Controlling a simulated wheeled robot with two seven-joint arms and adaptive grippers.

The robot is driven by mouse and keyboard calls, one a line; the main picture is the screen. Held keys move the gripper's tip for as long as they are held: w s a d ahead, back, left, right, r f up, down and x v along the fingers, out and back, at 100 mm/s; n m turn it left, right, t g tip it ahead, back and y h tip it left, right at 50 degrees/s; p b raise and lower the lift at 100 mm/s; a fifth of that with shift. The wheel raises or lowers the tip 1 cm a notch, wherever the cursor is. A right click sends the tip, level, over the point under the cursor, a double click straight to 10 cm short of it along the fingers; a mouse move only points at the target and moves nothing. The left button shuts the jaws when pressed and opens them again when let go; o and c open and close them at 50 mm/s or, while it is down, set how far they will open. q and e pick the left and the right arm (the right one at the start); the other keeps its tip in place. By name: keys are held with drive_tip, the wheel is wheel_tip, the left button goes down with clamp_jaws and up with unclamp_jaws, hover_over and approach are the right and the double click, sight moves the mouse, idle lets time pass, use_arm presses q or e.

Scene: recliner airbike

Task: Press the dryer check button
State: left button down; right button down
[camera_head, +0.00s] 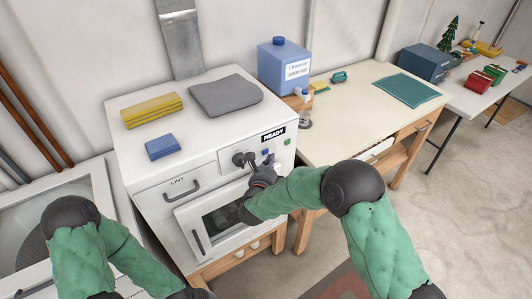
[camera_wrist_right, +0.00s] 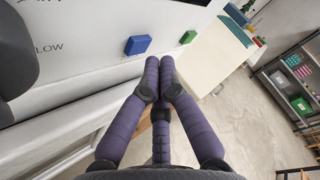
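The dryer (camera_head: 150,195) is a white machine with a READY sign (camera_head: 273,134) on its upper front panel. A blue button (camera_wrist_right: 137,45) and a smaller green square (camera_wrist_right: 188,37) sit on the panel in the right wrist view. The green square also shows in the head view (camera_head: 287,142). No readable label tells which is the check button. My right gripper (camera_wrist_right: 160,62) has its purple fingers together and empty, close in front of the panel, with its tips just right of and below the blue button. Contact cannot be made out. My left gripper is out of the head view.
A dark knob (camera_head: 243,158) is left of the buttons. The dryer's top holds yellow cloths (camera_head: 152,110), a blue sponge (camera_head: 161,147) and a grey cloth (camera_head: 226,95). A blue detergent jug (camera_head: 284,68) and a cream table (camera_head: 350,120) stand to the right.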

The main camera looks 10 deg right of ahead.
idle(0.9)
drive_tip(key=shift+w+a+f+b, duration=0.1)
drive_tip(key=shift+w+b, duration=0.2)
drive_tip(key=shift+b, duration=0.15)
drive_tip(key=shift+w+a+b, duration=0.15)
drive_tip(key=shift+w+b, duration=0.2)
drive_tip(key=shift+w, duration=0.05)
idle(0.5)
drive_tip(key=shift+s, duration=0.15)
drive_tip(key=shift+s+d, duration=0.25)
drive_tip(key=shift+s, duration=0.35)
